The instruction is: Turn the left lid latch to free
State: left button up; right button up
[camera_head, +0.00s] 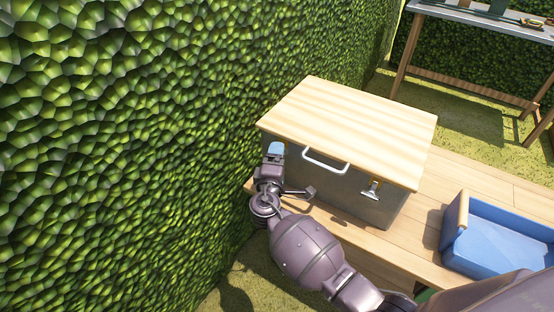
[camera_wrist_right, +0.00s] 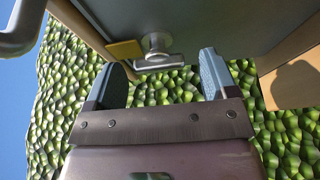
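A grey metal box (camera_head: 334,187) with a pale wooden lid (camera_head: 350,120) stands on a wooden deck. My right gripper (camera_head: 275,150) is at the left end of the box's front and hides the left latch in the head view. In the right wrist view, the left lid latch (camera_wrist_right: 157,50) is a silver knob with a crossbar, beside a yellow plate (camera_wrist_right: 125,50). My right gripper (camera_wrist_right: 162,78) is open, with its blue-grey fingers spread to either side of the crossbar; I see no contact. The right latch (camera_head: 371,190) hangs on the front. My left gripper is not in view.
A silver handle (camera_head: 326,161) sticks out between the latches; it also shows in the right wrist view (camera_wrist_right: 18,30). A green hedge (camera_head: 150,150) rises close on the left. A blue crate (camera_head: 500,240) stands on the deck (camera_head: 427,215) to the right. A workbench (camera_head: 490,15) stands behind.

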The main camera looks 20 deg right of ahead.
jog(key=v, duration=1)
jog(key=shift+s+a+p, duration=0.15)
jog(key=shift+s+p, duration=0.15)
jog(key=shift+s, duration=0.05)
dwell(0.3)
